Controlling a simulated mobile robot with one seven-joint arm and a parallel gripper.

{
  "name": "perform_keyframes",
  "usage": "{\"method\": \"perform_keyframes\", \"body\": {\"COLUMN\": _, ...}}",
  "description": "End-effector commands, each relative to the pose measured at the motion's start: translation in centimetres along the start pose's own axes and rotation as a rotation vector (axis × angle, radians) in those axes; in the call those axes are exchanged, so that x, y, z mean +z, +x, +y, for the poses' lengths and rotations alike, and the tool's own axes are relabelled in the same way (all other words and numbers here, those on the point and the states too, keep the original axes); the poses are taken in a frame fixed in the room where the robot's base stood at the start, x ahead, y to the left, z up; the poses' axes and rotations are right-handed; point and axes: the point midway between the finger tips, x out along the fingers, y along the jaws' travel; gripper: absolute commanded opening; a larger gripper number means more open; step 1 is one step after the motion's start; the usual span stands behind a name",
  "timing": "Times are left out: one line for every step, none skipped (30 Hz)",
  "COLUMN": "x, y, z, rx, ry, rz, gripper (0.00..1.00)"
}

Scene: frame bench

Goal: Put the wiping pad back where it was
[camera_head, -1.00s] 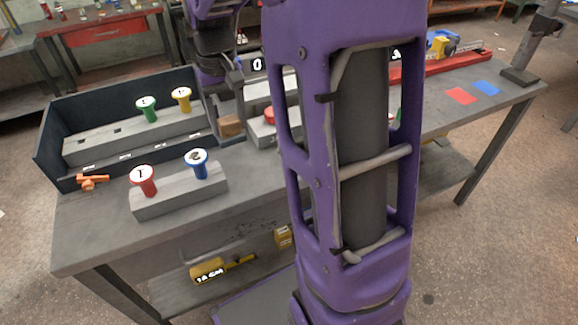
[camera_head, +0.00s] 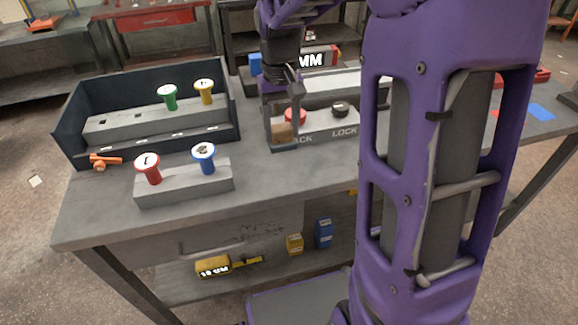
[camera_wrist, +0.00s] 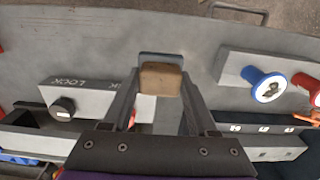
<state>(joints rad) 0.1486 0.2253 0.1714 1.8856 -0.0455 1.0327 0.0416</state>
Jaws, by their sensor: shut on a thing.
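The wiping pad, a small brown block (camera_head: 282,132), is between my gripper's fingertips (camera_wrist: 160,92). In the wrist view the pad (camera_wrist: 161,79) shows at the fingertips, which are shut on it. My gripper (camera_head: 284,122) points down at the left front of the grey console in the head view. A shallow dark blue-grey tray (camera_head: 285,148) shows just under the pad, and its edge (camera_wrist: 160,57) shows beyond the pad in the wrist view. I cannot tell whether the pad touches the tray.
The grey console (camera_head: 330,125) carries a red button (camera_head: 295,116) and a black knob (camera_head: 340,109). To the left are a dark open-fronted box (camera_head: 75,125) with pegs and a grey block (camera_head: 185,187) with red and blue pegs. The bench top in front of the tray is clear.

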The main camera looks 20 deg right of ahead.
Motion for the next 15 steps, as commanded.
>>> {"method": "perform_keyframes", "body": {"x": 0.1, "y": 1.2, "z": 0.0, "rx": 0.0, "ry": 0.0, "rz": -0.004, "gripper": 0.0}}
{"method": "perform_keyframes", "body": {"x": 0.1, "y": 1.8, "z": 0.0, "rx": 0.0, "ry": 0.0, "rz": -0.004, "gripper": 0.0}}
{"method": "perform_keyframes", "body": {"x": 0.1, "y": 2.4, "z": 0.0, "rx": 0.0, "ry": 0.0, "rz": -0.004, "gripper": 0.0}}
{"method": "perform_keyframes", "body": {"x": 0.1, "y": 2.8, "z": 0.0, "rx": 0.0, "ry": -0.001, "rz": -0.004, "gripper": 0.0}}
{"method": "perform_keyframes", "body": {"x": 0.1, "y": 3.1, "z": 0.0, "rx": 0.0, "ry": -0.001, "rz": -0.003, "gripper": 0.0}}
{"method": "perform_keyframes", "body": {"x": 0.0, "y": 3.4, "z": 0.0, "rx": 0.0, "ry": -0.001, "rz": -0.001, "gripper": 0.0}}
{"method": "perform_keyframes", "body": {"x": 0.0, "y": 3.6, "z": 0.0, "rx": 0.0, "ry": -0.001, "rz": -0.001, "gripper": 0.0}}
{"method": "perform_keyframes", "body": {"x": 0.0, "y": 3.9, "z": 0.0, "rx": 0.0, "ry": -0.001, "rz": -0.001, "gripper": 0.0}}
{"method": "perform_keyframes", "body": {"x": 0.1, "y": 4.3, "z": 0.0, "rx": 0.001, "ry": -0.001, "rz": -0.002, "gripper": 0.0}}
{"method": "perform_keyframes", "body": {"x": 0.1, "y": 4.8, "z": 0.0, "rx": 0.0, "ry": 0.0, "rz": -0.002, "gripper": 0.0}}
{"method": "perform_keyframes", "body": {"x": 0.1, "y": 5.3, "z": 0.0, "rx": 0.0, "ry": 0.0, "rz": -0.003, "gripper": 0.0}}
{"method": "perform_keyframes", "body": {"x": 0.1, "y": 6.1, "z": 0.0, "rx": 0.0, "ry": 0.0, "rz": -0.004, "gripper": 0.0}}
{"method": "perform_keyframes", "body": {"x": 0.1, "y": 6.6, "z": 0.0, "rx": 0.0, "ry": 0.0, "rz": -0.003, "gripper": 0.0}}
{"method": "perform_keyframes", "body": {"x": 0.1, "y": 7.1, "z": 0.0, "rx": 0.0, "ry": 0.001, "rz": -0.003, "gripper": 0.0}}
{"method": "perform_keyframes", "body": {"x": 0.1, "y": 7.7, "z": 0.0, "rx": 0.0, "ry": 0.001, "rz": -0.003, "gripper": 0.0}}
